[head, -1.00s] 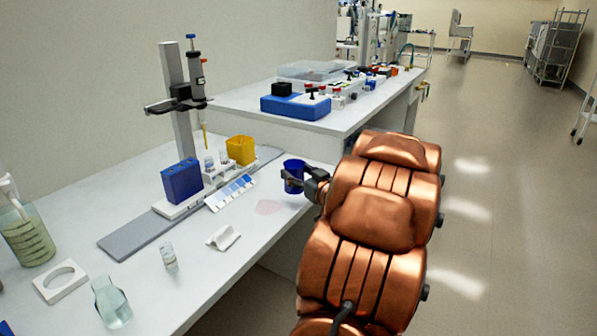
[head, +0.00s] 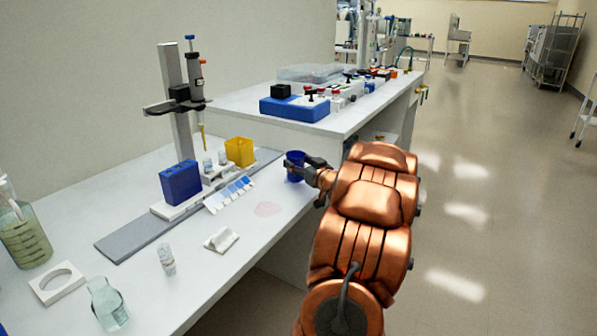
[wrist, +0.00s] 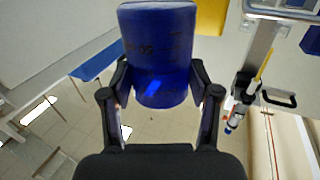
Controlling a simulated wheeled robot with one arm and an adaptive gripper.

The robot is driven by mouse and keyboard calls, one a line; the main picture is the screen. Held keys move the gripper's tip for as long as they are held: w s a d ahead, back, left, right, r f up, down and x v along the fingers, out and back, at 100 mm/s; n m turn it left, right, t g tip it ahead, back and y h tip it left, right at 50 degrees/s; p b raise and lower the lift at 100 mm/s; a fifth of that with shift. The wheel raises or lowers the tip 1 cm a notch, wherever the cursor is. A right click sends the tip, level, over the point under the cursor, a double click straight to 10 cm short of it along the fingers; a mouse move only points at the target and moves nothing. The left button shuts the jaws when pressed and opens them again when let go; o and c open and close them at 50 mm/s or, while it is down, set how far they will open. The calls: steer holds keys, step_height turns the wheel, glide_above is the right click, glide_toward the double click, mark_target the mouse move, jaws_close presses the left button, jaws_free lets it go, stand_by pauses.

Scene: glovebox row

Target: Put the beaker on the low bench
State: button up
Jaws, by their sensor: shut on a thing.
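A blue beaker (head: 293,167) with dark markings is held by my gripper (head: 307,169) near the right edge of the nearer, lower white bench (head: 200,285). In the wrist view the beaker (wrist: 158,55) fills the space between the two fingers of my gripper (wrist: 160,92), which press on its sides. My gripper is shut on it. The beaker looks close above the bench corner; whether its base touches the top is hard to tell.
A higher bench (head: 235,101) adjoins behind, with a blue box (head: 295,108). A pipette stand (head: 178,110), yellow cup (head: 240,151), blue rack (head: 180,183), small vial (head: 167,260) and clear flask (head: 108,303) stand on the lower bench. Its front right strip is fairly clear.

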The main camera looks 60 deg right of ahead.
steer(key=shift+f, duration=1.25)
steer(key=shift+f, duration=0.15)
steer(key=o, duration=1.2)
steer(key=shift+s+r, duration=0.1)
steer(key=shift+r, duration=0.1)
steer(key=v, duration=1.2)
steer(key=shift+p, duration=0.3)
